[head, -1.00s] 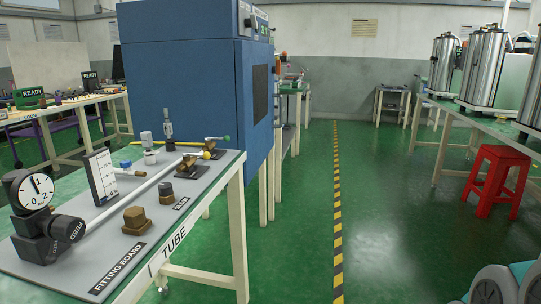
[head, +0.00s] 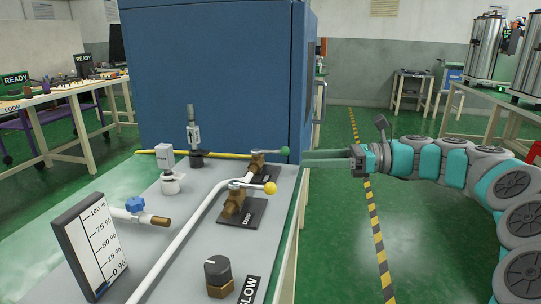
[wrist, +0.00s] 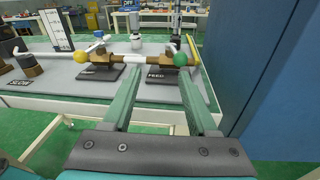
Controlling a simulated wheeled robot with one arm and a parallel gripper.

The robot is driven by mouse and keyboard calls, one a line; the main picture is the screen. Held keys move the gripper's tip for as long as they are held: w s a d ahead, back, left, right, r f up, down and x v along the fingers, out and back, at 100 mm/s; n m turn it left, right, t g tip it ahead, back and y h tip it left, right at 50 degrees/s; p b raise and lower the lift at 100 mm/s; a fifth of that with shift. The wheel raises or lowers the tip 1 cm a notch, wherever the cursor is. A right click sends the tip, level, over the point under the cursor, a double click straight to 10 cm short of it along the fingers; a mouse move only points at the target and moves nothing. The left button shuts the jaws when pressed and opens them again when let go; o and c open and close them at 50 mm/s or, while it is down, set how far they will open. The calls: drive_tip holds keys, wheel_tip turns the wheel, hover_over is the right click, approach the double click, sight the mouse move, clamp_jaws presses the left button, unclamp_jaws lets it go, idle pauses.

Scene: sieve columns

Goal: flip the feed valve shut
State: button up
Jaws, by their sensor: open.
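The feed valve is a brass body (head: 257,162) on a dark plate, with a lever ending in a green ball (head: 285,150). In the head view the lever points right, toward the bench edge. In the wrist view the plate reads FEED (wrist: 156,76), and the green ball (wrist: 180,59) sits just beyond my right fingertip. My gripper (head: 303,157) is open and empty, reaching in from the right at the bench edge; it also shows in the wrist view (wrist: 161,79). I cannot tell whether a finger touches the ball.
A second brass valve with a yellow ball (head: 270,188) stands nearer on the same pipe. A percent panel (head: 90,245), a blue-handled tap (head: 135,205) and a black knob (head: 217,270) share the board. A blue cabinet (head: 215,80) stands close behind.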

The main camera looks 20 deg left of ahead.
sight(285, 150)
drive_tip(key=shift+m+y, duration=0.4)
drive_tip(key=shift+m, duration=0.4)
drive_tip(key=a, duration=0.2)
drive_tip(key=w+a, duration=0.1)
drive_tip(key=a, duration=0.2)
drive_tip(key=w+a, duration=0.1)
drive_tip(key=a, duration=0.1)
drive_tip(key=shift+a, duration=0.2)
clamp_jaws()
idle(0.7)
